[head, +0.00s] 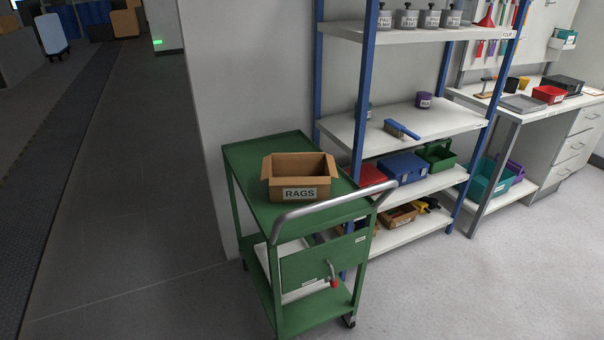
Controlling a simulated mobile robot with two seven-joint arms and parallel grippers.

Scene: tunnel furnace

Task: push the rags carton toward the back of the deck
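The rags carton (298,180) is an open brown cardboard box with a white RAGS label on its near side. It sits upright on the top deck (250,155) of a green cart, near the middle. Bare deck shows behind it, to its left and in front of it. The cart's grey tubular handle (335,201) runs along the near edge, in front of the carton. The inside of the carton looks empty from here, though its floor is partly hidden. Neither of my grippers is in view.
A blue-framed shelf rack (420,120) with bins and tools stands close on the cart's right. A white wall (250,70) is behind the cart. A workbench (520,105) is at the far right. Open floor (130,200) lies left of the cart and at the front right.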

